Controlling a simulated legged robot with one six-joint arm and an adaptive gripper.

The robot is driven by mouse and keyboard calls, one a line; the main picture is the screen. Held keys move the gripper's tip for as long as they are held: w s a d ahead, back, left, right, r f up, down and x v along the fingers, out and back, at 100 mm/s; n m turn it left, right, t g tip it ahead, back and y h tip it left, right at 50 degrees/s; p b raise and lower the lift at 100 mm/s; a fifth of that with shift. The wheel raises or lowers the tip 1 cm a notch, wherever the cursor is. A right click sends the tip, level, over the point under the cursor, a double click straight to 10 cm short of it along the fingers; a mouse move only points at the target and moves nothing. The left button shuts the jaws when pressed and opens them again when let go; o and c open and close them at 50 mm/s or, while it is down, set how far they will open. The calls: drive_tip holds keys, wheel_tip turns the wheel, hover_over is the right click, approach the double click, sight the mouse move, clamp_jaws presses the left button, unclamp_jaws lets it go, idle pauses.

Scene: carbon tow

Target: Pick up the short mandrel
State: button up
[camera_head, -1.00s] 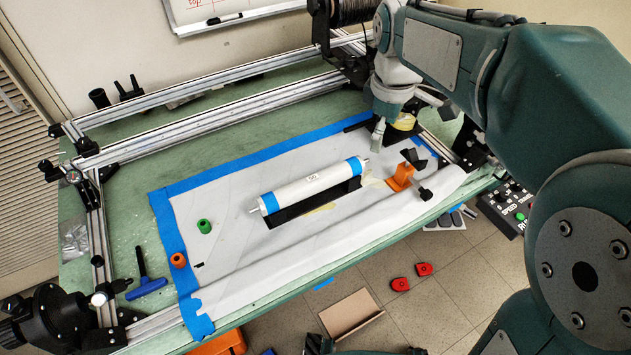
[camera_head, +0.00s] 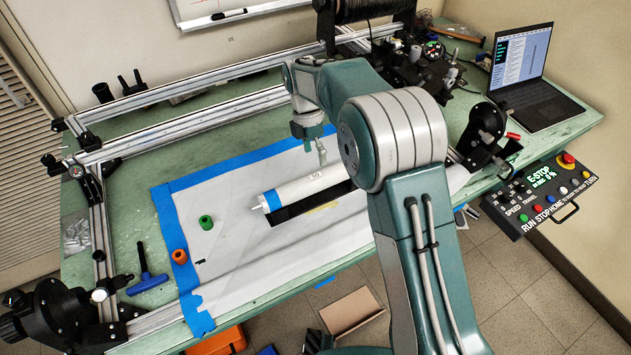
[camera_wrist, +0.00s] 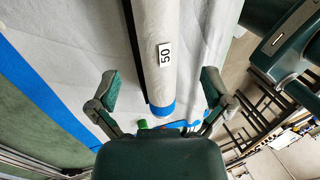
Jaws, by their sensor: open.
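The mandrel (camera_head: 288,192) is a white cylinder with a blue band at its near left end, a thin end shaft and a "50" label. It lies on the white sheet (camera_head: 240,235) beside a black strip; my arm hides its right end. In the wrist view the mandrel (camera_wrist: 157,60) runs lengthwise between the fingers, its blue band low in the picture. My gripper (camera_head: 323,158) is over the labelled middle of the mandrel in the head view. In the wrist view my gripper (camera_wrist: 160,76) is open, one finger on each side, with nothing held.
A green piece (camera_head: 206,222) and an orange piece (camera_head: 180,257) sit left of the mandrel. A blue-handled tool (camera_head: 147,284) lies further left. Metal rails (camera_head: 190,92) run along the back. A laptop (camera_head: 522,80) and control panel (camera_head: 540,195) are at right.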

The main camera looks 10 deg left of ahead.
sight(316, 173)
drive_tip(key=x, duration=0.7)
drive_tip(key=shift+a+f, duration=0.1)
drive_tip(key=shift+a, duration=0.25)
drive_tip(key=c, duration=1.3)
